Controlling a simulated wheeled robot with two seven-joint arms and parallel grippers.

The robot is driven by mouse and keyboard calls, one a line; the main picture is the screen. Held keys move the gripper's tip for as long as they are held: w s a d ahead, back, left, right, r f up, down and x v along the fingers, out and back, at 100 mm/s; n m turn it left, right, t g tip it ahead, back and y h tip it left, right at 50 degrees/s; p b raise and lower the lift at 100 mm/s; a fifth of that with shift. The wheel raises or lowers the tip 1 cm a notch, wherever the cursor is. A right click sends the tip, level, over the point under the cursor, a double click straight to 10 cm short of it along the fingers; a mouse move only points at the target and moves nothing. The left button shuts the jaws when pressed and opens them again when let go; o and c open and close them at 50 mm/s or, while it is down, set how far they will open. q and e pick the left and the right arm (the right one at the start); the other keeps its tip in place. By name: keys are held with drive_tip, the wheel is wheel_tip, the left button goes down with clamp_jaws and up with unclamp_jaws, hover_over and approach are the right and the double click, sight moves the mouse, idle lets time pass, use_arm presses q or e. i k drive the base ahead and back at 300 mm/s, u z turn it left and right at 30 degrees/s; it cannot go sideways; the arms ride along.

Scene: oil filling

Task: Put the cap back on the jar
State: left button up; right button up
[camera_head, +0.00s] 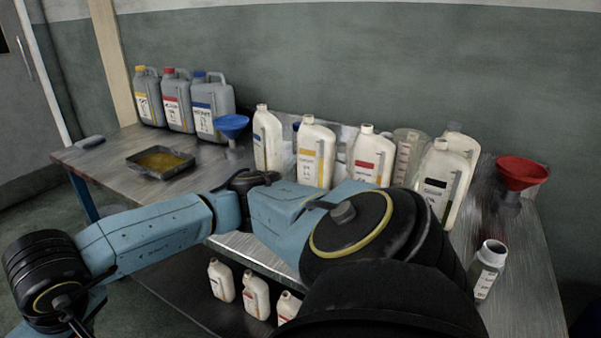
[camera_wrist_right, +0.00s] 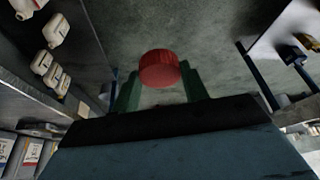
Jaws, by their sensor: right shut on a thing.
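My right gripper (camera_wrist_right: 160,92) shows in the right wrist view, its two green fingers shut on a red cap (camera_wrist_right: 159,69). The cap is held out over bare floor, apart from any container. A small jar (camera_head: 487,270) with a pale rim, an open mouth and a label stands at the right end of the table in the head view. The cap and the fingers do not show in the head view. A blue and black arm of mine crosses that view and hides part of the table. My left gripper is not in view.
The metal table (camera_head: 515,300) holds several white bottles (camera_head: 316,155), grey canisters (camera_head: 208,105), a blue funnel (camera_head: 232,124), a red funnel (camera_head: 521,173) and a tray (camera_head: 160,162) of amber liquid. Small white bottles (camera_head: 256,296) stand on the lower shelf.

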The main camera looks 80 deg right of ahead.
sight(487, 265)
drive_tip(key=k, duration=1.4)
drive_tip(key=z, duration=2.3)
drive_tip(key=i, duration=0.5)
